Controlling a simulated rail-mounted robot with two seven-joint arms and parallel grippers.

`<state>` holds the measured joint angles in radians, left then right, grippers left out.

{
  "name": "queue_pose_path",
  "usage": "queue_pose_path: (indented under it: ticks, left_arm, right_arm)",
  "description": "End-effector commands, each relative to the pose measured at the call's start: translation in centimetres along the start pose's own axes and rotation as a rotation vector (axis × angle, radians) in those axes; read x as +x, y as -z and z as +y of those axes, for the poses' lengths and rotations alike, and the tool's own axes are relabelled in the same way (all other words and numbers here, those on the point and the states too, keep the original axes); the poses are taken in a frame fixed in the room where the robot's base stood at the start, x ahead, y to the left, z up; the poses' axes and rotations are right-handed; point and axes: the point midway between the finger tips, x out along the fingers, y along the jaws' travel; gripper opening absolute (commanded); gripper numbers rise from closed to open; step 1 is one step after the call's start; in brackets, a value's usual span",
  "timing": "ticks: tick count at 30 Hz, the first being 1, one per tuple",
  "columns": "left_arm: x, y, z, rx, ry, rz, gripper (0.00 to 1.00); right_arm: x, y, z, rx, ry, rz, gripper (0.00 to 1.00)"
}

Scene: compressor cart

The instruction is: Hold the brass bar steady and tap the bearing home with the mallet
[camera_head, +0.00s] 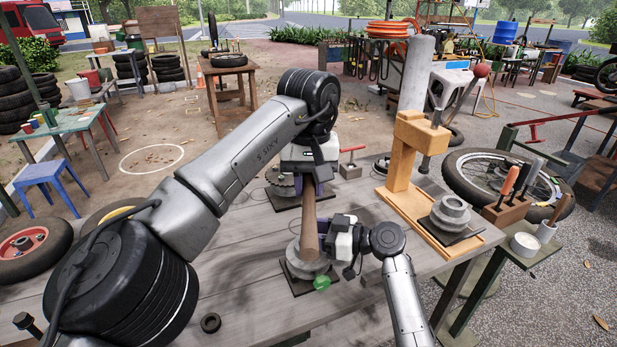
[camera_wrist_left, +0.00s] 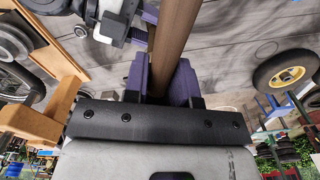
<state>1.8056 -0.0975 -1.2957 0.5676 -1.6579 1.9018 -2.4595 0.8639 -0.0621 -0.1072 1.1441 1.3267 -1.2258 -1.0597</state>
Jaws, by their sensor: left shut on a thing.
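A long brown bar (camera_head: 309,222), which looks like the brass bar, stands nearly upright with its lower end at a grey round hub (camera_head: 307,261) on a dark plate. My left gripper (camera_head: 316,187) is shut on its upper part. In the left wrist view the bar (camera_wrist_left: 176,30) runs between the purple fingers of my left gripper (camera_wrist_left: 172,82). My right gripper (camera_head: 326,236) is beside the bar lower down. It also shows in the left wrist view (camera_wrist_left: 146,18), fingers at the bar; whether they grip is unclear. I cannot make out the bearing or mallet for certain.
A green round thing (camera_head: 321,283) is at the hub's front edge. A wooden press-like stand (camera_head: 407,150) with another hub (camera_head: 450,212) is to the right. A tool block (camera_head: 507,209) stands further right. A dark ring (camera_head: 210,323) lies on the grey bench (camera_head: 250,290).

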Motion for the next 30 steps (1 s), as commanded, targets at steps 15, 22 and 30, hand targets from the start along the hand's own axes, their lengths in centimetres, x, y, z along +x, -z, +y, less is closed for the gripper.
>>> queue_pose_path:
  ticks: [15,22,30]
  left_arm:
    - [2.9,0.0,0.0,-0.001,-0.001,0.001,0.0]
    - [0.8,0.0,0.0,-0.002,-0.001,0.003,0.0]
    - [-1.2,0.0,0.0,-0.001,0.0,0.002,0.0]
  right_arm:
    - [0.0,0.2,0.0,-0.002,0.0,0.003,0.26]
    - [0.0,0.2,0.0,-0.002,0.0,0.003,0.26]
    - [0.0,0.2,0.0,-0.002,0.0,0.003,0.26]
